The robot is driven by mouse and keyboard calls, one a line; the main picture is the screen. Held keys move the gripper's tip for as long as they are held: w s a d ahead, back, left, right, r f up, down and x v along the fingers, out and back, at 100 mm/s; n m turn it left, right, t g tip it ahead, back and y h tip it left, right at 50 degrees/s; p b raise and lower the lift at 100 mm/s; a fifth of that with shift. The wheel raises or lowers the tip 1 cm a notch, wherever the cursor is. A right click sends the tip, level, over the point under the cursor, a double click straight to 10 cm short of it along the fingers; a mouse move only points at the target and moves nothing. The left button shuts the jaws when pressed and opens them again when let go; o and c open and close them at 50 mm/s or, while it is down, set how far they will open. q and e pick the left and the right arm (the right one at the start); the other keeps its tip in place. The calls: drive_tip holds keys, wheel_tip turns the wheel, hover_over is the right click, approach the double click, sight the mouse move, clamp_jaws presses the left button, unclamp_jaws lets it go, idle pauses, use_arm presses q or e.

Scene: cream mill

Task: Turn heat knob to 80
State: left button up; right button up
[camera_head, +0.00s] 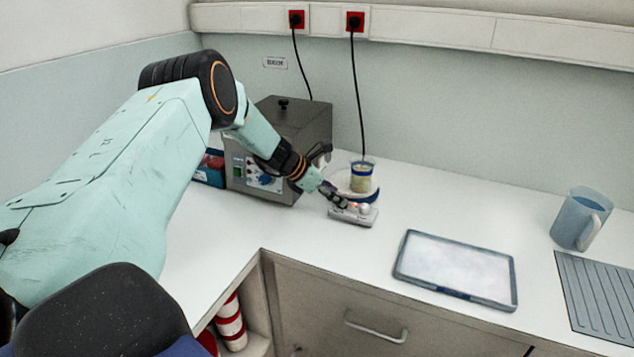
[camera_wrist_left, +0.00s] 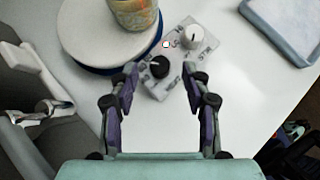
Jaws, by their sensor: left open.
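A small grey control box (camera_head: 354,217) lies on the white counter in front of a round plate with a blue base. The knob markings are too small to read, so I cannot tell which is the heat knob. My left gripper (camera_head: 335,196) is open, its fingertips (camera_wrist_left: 160,76) on either side of the black knob, with no clear grip on it. My right gripper is not in view.
A jar (camera_head: 361,177) stands on the round plate (camera_wrist_left: 88,30), close beside the control box. A steel machine (camera_head: 302,125) stands behind my left arm. A blue-rimmed tray (camera_head: 455,266) and blue jug (camera_head: 580,218) are to the right. Counter between box and tray is clear.

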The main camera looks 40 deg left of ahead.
use_arm(q)
drive_tip(key=v, duration=0.9)
drive_tip(key=shift+s+r, duration=0.15)
drive_tip(key=shift+s, duration=0.05)
drive_tip(key=shift+a, duration=0.15)
